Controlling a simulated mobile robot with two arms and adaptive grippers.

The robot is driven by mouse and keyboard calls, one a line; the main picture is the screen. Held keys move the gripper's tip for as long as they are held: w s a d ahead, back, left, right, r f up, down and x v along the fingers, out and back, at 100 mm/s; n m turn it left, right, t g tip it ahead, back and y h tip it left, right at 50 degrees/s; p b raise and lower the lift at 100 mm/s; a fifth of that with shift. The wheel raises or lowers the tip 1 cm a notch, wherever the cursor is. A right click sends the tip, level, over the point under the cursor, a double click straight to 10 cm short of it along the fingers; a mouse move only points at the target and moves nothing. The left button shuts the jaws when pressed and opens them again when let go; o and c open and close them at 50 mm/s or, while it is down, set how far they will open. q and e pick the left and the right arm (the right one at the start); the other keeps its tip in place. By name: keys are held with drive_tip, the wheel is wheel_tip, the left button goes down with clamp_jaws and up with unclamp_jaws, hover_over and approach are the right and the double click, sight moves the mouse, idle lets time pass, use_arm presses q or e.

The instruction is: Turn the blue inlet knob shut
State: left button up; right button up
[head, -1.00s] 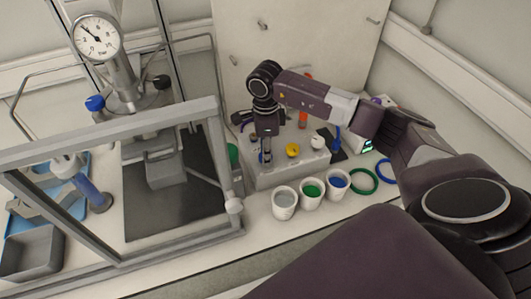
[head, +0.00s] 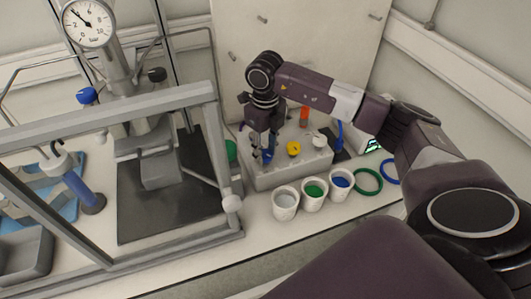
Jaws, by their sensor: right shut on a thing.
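My right gripper (head: 268,147) points down at the left part of a grey block with knobs (head: 270,179). It is shut on a blue knob (head: 268,155) there, which its fingers partly hide. The knob's exact turn angle cannot be told. A second blue knob (head: 87,96) sits on the left side of the steel reactor, under the pressure gauge (head: 87,22). My left gripper is not in view.
The block also bears a yellow knob (head: 294,149) and a white knob (head: 319,140), right of my gripper. Several cups stand in front, including a green-filled one (head: 314,191). A green ring (head: 368,181) lies to their right. A grey frame (head: 225,170) stands close on the left.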

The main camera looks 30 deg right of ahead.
sight(265, 153)
drive_tip(key=m, duration=0.3)
drive_tip(key=shift+w+r+m+b, duration=0.1)
drive_tip(key=shift+m+b, duration=0.2)
drive_tip(key=shift+b, duration=0.1)
drive_tip(key=shift+m, duration=1.6)
drive_tip(key=shift+r, duration=0.1)
drive_tip(key=o, duration=0.9)
drive_tip(key=shift+o, duration=1.3)
drive_tip(key=shift+b, duration=0.3)
wheel_tip(265, 153, up, 12)
